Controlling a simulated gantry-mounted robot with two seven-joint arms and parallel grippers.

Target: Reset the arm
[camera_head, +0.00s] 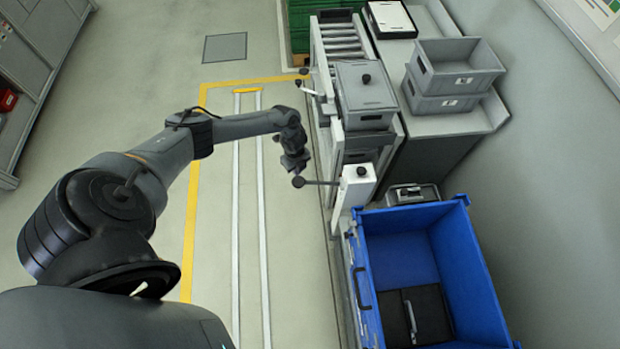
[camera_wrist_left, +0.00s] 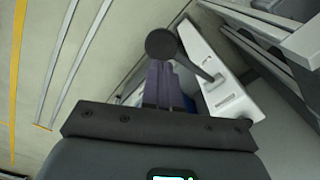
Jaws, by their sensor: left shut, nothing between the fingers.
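My left arm reaches in from the left in the head view, over the floor. Its gripper (camera_head: 295,162) hangs just left of the conveyor line, close to a lever with a round black knob (camera_head: 299,182). In the left wrist view the gripper's fingers (camera_wrist_left: 168,85) are together with nothing between them. The black knob (camera_wrist_left: 161,44) and its lever show just beyond the fingertips, attached to a white box (camera_wrist_left: 232,90). I cannot tell whether the fingers touch the knob. My right gripper is not in view.
A roller conveyor (camera_head: 341,42) carries a grey lidded crate (camera_head: 364,84). Stacked grey bins (camera_head: 455,68) stand on a side counter. A blue container (camera_head: 470,262) with a black case (camera_head: 415,316) inside is at the lower right. The marked floor left of the line is clear.

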